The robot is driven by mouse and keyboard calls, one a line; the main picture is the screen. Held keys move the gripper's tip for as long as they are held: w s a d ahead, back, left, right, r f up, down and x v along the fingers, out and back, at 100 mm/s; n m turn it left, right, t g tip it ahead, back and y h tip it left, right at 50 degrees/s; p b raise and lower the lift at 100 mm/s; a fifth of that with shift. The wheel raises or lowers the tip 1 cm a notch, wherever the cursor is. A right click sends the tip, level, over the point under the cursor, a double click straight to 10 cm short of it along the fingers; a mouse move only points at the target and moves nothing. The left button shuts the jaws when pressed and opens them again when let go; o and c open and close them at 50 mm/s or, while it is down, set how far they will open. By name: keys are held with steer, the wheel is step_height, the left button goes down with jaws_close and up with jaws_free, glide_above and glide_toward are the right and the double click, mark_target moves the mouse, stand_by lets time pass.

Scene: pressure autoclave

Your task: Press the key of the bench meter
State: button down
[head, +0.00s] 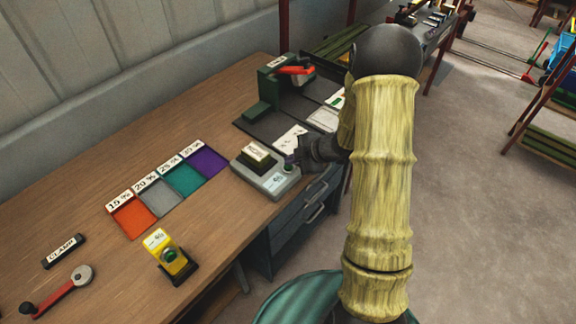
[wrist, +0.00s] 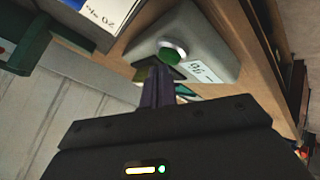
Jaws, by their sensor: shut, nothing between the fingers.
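The bench meter appears to be the grey box (head: 262,182) near the right edge of the wooden bench in the head view. It has a dark nameplate block on top, a small label and a round green key (head: 289,168). My gripper (head: 290,158) is at the key end of the box. In the wrist view the grey housing (wrist: 205,40) fills the top, with the green key (wrist: 168,56) in a pale collar. My shut gripper (wrist: 158,68) has its purple fingertips close to the key, with nothing between them. I cannot tell whether they touch it.
A yellow device (head: 172,256) with a green button stands at the front of the bench. Coloured labelled squares (head: 131,218) lie left of the meter. A red-handled lever (head: 57,291) is at lower left. A green press (head: 272,88) stands behind the meter.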

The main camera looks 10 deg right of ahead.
mark_target(292, 167)
steer(key=shift+f, duration=0.45)
stand_by(0.4)
stand_by(0.3)
steer(key=shift+r+p, duration=0.7)
steer(key=shift+r, duration=0.2)
step_height(292, 167, up, 5)
steer(key=p, duration=0.5)
steer(key=shift+d, duration=0.1)
stand_by(1.4)
